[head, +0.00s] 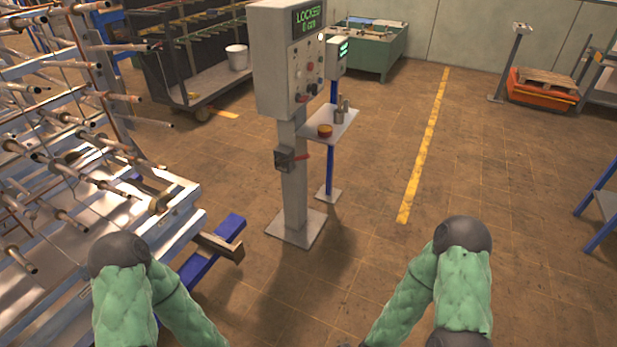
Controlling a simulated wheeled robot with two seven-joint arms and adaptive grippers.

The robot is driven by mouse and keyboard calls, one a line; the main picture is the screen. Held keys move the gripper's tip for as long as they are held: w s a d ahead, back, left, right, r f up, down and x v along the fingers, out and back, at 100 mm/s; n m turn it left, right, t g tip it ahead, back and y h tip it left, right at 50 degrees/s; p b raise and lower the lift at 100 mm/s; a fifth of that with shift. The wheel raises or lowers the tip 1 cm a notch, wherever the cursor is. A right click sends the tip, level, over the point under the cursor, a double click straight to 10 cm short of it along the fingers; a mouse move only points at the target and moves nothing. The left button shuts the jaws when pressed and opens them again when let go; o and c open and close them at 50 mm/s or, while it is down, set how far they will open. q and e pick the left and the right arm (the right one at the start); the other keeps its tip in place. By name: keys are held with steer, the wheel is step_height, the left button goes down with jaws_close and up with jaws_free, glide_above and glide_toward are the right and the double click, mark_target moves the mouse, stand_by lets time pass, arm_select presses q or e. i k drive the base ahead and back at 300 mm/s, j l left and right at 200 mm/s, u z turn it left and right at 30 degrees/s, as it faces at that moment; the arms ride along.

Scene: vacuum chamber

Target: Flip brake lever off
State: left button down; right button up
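A grey control post stands ahead of me, left of the picture's middle. Low on it is a small dark box (284,160) with a red lever (302,157) sticking out to the right, roughly level; I take this as the brake lever. The control cabinet (288,65) on top of the post has knobs and buttons, and its green display (308,18) reads "LOCKED" with a smaller line below. My two green-sleeved arms come up from the bottom edge, well short of the post. Both grippers are out of view below the picture, so nothing shows of their fingers.
A rack with many copper-coloured rods (75,150) fills the left side, with a blue beam end (215,245) reaching toward the post. A small shelf (345,122) on a blue stand holds small items behind the post. The floor to the right is open, with a yellow line (425,150).

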mark_target(279, 161)
steer(key=i+l+u, duration=0.35)
steer(key=i+l, duration=0.35)
steer(key=i, duration=0.45)
steer(key=i+l+u, duration=0.4)
steer(key=i+l, duration=0.55)
steer(key=i, duration=0.1)
